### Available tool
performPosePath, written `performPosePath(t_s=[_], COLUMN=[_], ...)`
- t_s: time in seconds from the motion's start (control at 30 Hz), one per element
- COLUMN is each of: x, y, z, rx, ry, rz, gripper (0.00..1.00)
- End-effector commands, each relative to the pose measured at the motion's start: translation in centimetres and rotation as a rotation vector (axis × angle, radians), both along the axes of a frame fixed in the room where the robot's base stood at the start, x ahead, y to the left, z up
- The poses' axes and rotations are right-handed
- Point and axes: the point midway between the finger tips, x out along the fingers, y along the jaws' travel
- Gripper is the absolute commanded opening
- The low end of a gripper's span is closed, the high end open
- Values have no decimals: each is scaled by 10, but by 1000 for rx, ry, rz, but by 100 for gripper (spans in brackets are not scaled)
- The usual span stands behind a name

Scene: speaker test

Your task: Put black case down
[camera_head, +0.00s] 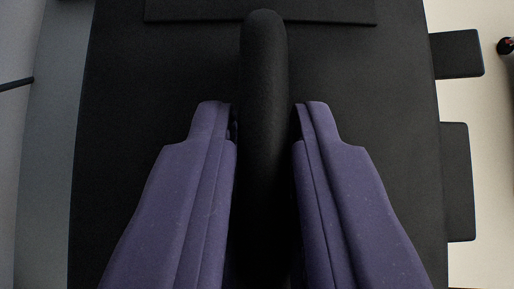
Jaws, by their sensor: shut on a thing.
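My gripper (264,122) shows as two purple fingers, one on each side of a long black rounded object, the black case (263,60). The fingers are shut on the case, near the middle of the picture. The case's rounded far end sticks out past the fingertips. Its near part runs down between the fingers into dark shade. Behind it lies a broad black surface (150,95). I cannot tell whether the case touches that surface.
A flat black panel (200,10) lies at the top edge, beyond the case. Two black blocks (455,54) (457,180) jut from the right side of the black surface. A small red and black object (506,46) is at the far right. The black surface around the gripper looks bare.

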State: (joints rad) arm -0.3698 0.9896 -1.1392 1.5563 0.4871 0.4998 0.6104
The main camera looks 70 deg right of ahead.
Motion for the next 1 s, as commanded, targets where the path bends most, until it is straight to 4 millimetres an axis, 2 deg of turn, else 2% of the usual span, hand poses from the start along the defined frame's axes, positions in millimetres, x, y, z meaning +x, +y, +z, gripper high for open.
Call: performPosePath(t_s=[0.3,0.53,0.57,0.67,1.0], x=[0,0,-1,-1,-1], y=[-1,-1,0,0,2], z=[-41,-43,-46,-46,-43], rx=[-5,-3,0,0,0], ry=[-2,-3,2,2,1], rz=[1,1,0,0,1], gripper=[0,0,21,44,44])
